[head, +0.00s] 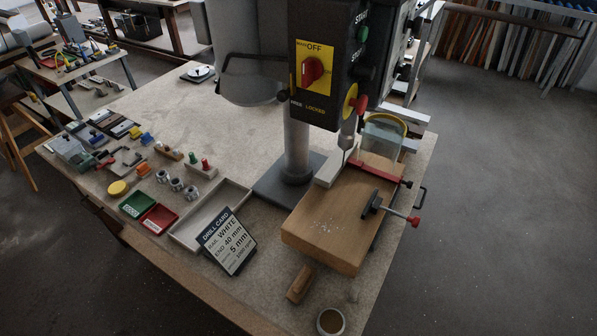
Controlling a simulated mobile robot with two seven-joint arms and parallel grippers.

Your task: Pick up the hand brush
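A small brown wooden piece (300,284), which looks like the hand brush, lies on the workbench near its front edge. It sits in front of the thick wooden board (328,235) under the drill press, and its bristles are not clearly visible. It lies at an angle, with clear bench around it. Neither of my grippers is in view.
The drill press column (297,150) stands mid-bench. A drill card (226,242) leans left of the brush, by an open tray (237,197). A round cup (330,321) stands at the front. Green (137,203) and red (158,219) bins and small tools fill the left side.

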